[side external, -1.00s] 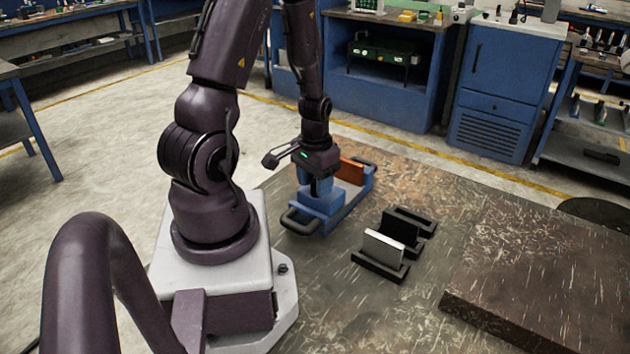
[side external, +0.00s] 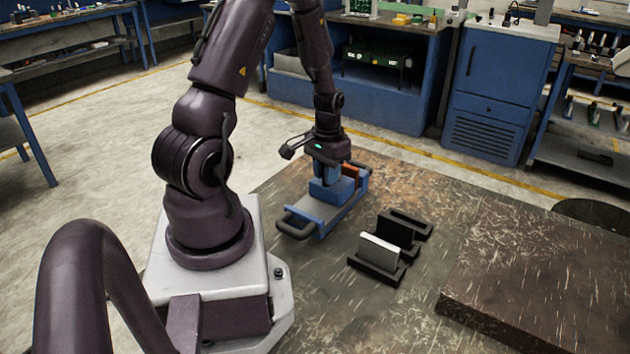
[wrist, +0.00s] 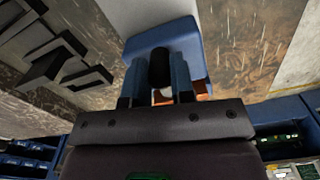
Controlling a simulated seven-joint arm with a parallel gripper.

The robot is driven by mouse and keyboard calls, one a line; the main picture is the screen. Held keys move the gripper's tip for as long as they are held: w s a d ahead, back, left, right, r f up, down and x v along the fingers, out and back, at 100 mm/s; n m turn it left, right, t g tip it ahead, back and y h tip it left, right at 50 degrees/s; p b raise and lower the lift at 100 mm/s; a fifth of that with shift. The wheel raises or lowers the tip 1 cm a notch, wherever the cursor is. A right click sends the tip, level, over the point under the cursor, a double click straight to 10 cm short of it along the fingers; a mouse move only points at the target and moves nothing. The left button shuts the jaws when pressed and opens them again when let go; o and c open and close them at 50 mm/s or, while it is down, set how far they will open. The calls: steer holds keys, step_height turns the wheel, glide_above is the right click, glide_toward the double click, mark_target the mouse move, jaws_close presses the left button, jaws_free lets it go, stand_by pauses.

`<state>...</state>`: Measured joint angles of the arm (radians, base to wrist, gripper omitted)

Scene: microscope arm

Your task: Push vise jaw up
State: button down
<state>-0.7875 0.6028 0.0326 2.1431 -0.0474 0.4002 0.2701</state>
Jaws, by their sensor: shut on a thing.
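The blue vise (side external: 303,217) lies on the table, with a dark handle loop at each end. Its movable jaw (side external: 331,190) is a blue block, now close to the orange block (side external: 351,171) at the far end. My gripper (side external: 327,170) points down and is shut on the top of the jaw. In the wrist view, the jaw (wrist: 190,33) is beyond the fingers of my gripper (wrist: 158,82). A dark rounded knob (wrist: 159,64) shows between them. A little of the orange block (wrist: 203,88) shows behind the fingers. The exact contact is partly hidden.
Black holders (side external: 402,228) stand right of the vise, one with a light plate (side external: 380,249) upright in it. A thick dark slab (side external: 545,270) covers the table's right side. Bare tabletop (side external: 320,270) lies in front of the vise.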

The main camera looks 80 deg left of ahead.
steer(key=shift+w+a, duration=0.6)
steer(key=c, duration=1)
jaws_free()
steer(key=shift+d+r, duration=0.1)
step_height(320, 180, up, 13)
steer(key=shift+f, duration=0.1)
